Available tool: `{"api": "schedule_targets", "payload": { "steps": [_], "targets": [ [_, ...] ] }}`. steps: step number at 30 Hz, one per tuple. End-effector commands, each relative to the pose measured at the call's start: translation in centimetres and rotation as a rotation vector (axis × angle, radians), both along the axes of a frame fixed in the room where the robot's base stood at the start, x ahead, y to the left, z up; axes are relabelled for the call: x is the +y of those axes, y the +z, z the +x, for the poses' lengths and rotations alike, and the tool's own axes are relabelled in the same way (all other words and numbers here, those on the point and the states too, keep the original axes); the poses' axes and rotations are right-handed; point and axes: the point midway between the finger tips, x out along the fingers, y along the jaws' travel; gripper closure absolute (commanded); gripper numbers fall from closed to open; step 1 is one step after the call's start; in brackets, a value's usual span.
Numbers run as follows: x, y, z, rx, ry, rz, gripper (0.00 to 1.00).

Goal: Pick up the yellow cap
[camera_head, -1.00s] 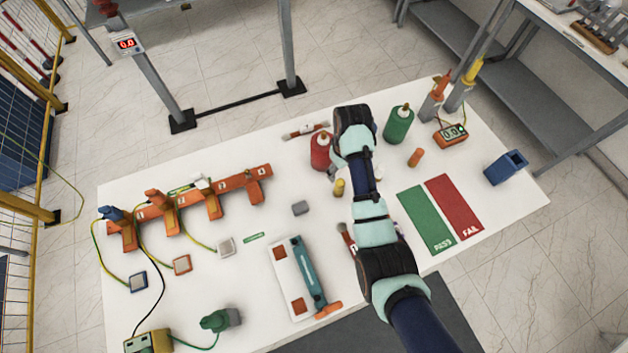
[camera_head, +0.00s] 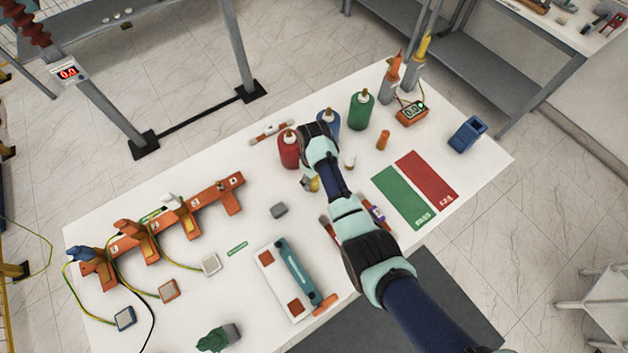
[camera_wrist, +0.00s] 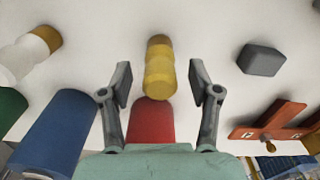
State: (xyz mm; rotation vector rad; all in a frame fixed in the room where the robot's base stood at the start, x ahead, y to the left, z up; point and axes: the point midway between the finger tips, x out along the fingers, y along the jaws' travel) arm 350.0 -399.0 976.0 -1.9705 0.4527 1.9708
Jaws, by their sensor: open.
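The yellow cap (camera_head: 314,184) stands on the white table, just in front of the red bottle (camera_head: 289,149). In the wrist view the yellow cap (camera_wrist: 160,72) is a short yellow cylinder with a brownish end, lying between the two fingers. My gripper (camera_wrist: 160,84) is open, one finger on each side of the cap, with visible gaps on both sides. I cannot tell how far above the table the fingertips are. In the head view my wrist and arm partly cover the space around the cap.
A blue bottle (camera_head: 329,120) and a green bottle (camera_head: 361,110) stand behind my wrist. A small white piece (camera_head: 349,161) stands right of my arm. A grey block (camera_head: 279,211) lies to the left. An orange rack (camera_head: 190,220) is farther left. Green and red mats (camera_head: 404,198) lie right.

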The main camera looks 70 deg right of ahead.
Motion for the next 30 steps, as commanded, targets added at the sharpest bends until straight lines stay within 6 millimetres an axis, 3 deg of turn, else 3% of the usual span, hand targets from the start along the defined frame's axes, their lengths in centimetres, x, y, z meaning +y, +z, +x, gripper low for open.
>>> {"api": "schedule_targets", "payload": {
  "steps": [2,12,23,26,30],
  "targets": [
    [0.0,0.0,0.0,0.000,0.000,0.000,0.43],
    [0.0,0.0,0.0,0.000,0.000,0.000,1.00],
    [-0.1,0.8,0.1,-0.001,0.000,-0.002,1.00],
    [-0.1,2.1,0.1,-0.003,0.000,-0.004,1.00],
    [-0.1,5.7,0.1,-0.004,0.000,-0.005,1.00]
  ]
}}
